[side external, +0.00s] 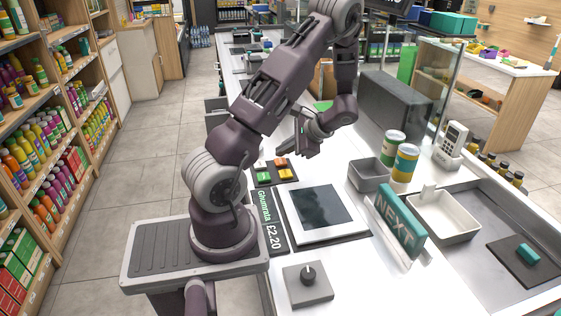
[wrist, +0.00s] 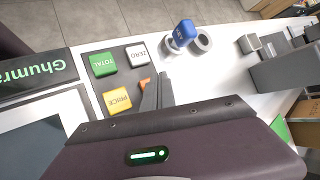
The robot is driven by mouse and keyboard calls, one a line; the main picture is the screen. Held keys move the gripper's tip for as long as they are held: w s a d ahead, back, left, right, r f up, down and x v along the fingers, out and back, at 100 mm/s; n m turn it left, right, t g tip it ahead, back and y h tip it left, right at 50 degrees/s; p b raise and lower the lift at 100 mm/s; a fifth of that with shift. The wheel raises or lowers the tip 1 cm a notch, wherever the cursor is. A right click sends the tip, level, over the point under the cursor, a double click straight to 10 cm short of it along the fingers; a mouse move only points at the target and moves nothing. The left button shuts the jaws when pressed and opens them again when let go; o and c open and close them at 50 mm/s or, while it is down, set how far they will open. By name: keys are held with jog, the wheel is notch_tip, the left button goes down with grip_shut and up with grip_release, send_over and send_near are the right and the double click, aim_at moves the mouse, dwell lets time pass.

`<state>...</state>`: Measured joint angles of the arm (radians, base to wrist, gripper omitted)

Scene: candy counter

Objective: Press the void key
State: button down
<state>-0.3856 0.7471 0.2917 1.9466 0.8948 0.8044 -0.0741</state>
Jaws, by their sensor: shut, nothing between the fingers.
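A dark keypad (side external: 263,183) with coloured keys sits on the white counter, beside the price display. The wrist view shows a green TOTAL key (wrist: 102,64), a white ZERO key (wrist: 137,54) and a yellow PRICE key (wrist: 117,100). An orange key (wrist: 144,85) is mostly hidden behind my fingers, and its label cannot be read. It also shows in the side view (side external: 281,162). No key with VOID readable is visible. My gripper (wrist: 158,79) is shut and empty, its fingertips close over the orange key's corner. Contact cannot be told. In the side view my gripper (side external: 301,153) is just right of the keypad.
A price display (side external: 270,222) and a white-framed screen (side external: 285,215) lie in front of the keypad. A grey box (side external: 367,174), two cans (side external: 405,163) and a NEXT sign (side external: 400,222) stand to the right. A blue-topped item (wrist: 184,32) stands beyond the keys.

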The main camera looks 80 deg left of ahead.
aim_at(283, 162)
dwell(0.8)
jog(key=shift+f, duration=0.4)
jog(key=shift+f, duration=0.35)
dwell(0.4)
jog(key=shift+r, duration=0.75)
jog(key=shift+r, duration=2.55)
